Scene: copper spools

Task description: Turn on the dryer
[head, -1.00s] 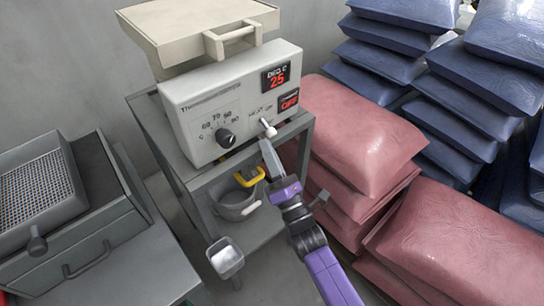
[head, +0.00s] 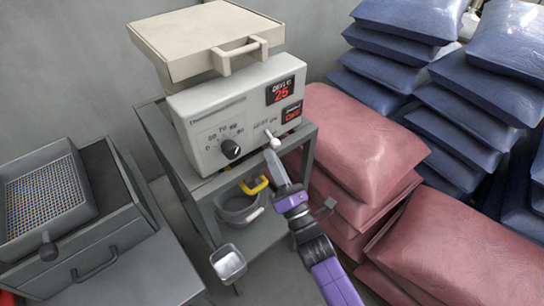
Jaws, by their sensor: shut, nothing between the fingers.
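The dryer (head: 205,130) is a pale grey box with a beige lid (head: 195,42), standing on a grey stand. Its front has a black dial (head: 231,149), a display (head: 281,91) showing 25, and a smaller red-lit display (head: 292,112) whose text is blurred. A toggle switch (head: 275,142) with a white rounded tip sits low on the front, near the heat label, and points downward. My gripper (head: 271,157) is shut and empty. Its fingertips are just below the switch tip; I cannot tell whether they touch.
A grey container with a yellow handle (head: 255,186) sits on the stand's lower shelf. A mesh tray (head: 45,200) rests on a grey drawer box at left. Pink sacks (head: 365,135) and blue sacks (head: 405,70) crowd the right.

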